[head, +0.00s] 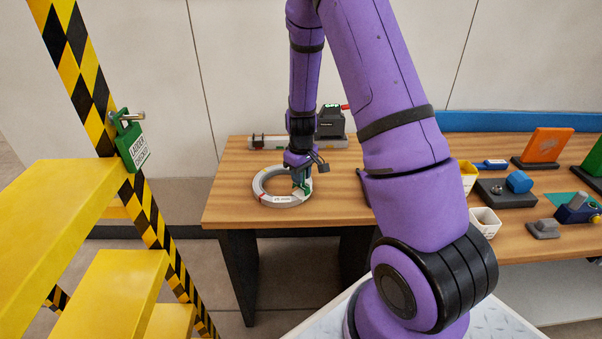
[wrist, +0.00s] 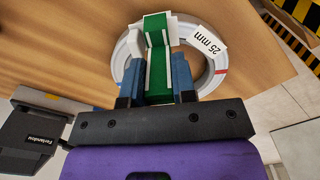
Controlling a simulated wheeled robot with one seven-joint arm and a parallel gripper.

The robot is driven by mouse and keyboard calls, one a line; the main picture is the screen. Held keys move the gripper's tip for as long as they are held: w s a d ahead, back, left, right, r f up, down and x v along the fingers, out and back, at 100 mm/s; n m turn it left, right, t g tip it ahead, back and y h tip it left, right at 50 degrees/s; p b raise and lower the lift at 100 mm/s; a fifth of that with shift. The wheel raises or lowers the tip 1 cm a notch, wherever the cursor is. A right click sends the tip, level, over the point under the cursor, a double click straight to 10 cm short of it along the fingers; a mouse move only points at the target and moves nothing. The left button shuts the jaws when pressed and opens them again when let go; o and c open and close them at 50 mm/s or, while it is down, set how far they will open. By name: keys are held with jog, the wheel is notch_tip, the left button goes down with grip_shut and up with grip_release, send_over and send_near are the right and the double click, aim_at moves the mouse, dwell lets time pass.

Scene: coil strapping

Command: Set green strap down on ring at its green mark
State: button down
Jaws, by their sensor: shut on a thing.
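The grey ring (head: 267,197) lies flat near the left end of the wooden table; it also shows in the wrist view (wrist: 210,75), with a "25 mm" label and a red mark (wrist: 220,72) on its right side. My gripper (head: 301,182) is over the ring's right side in the head view. In the wrist view its blue fingers (wrist: 158,80) are shut on the green strap (wrist: 156,55), a green band with white edges. The strap lies across the ring's band in that view. I cannot tell whether it touches the ring. The ring's green mark is not clearly seen.
A black device (head: 331,123) and a grey bar (head: 268,141) stand behind the ring. White and yellow bins (head: 485,222) and several blocks are at the right. A yellow ladder (head: 110,290) stands at the left. Table left of the ring is clear.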

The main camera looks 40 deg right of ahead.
jog(key=shift+f, duration=0.85)
jog(key=c, duration=0.8)
grip_release()
jog(key=shift+c, duration=0.2)
notch_tip(320, 180, up, 11)
jog(key=shift+f, duration=0.1)
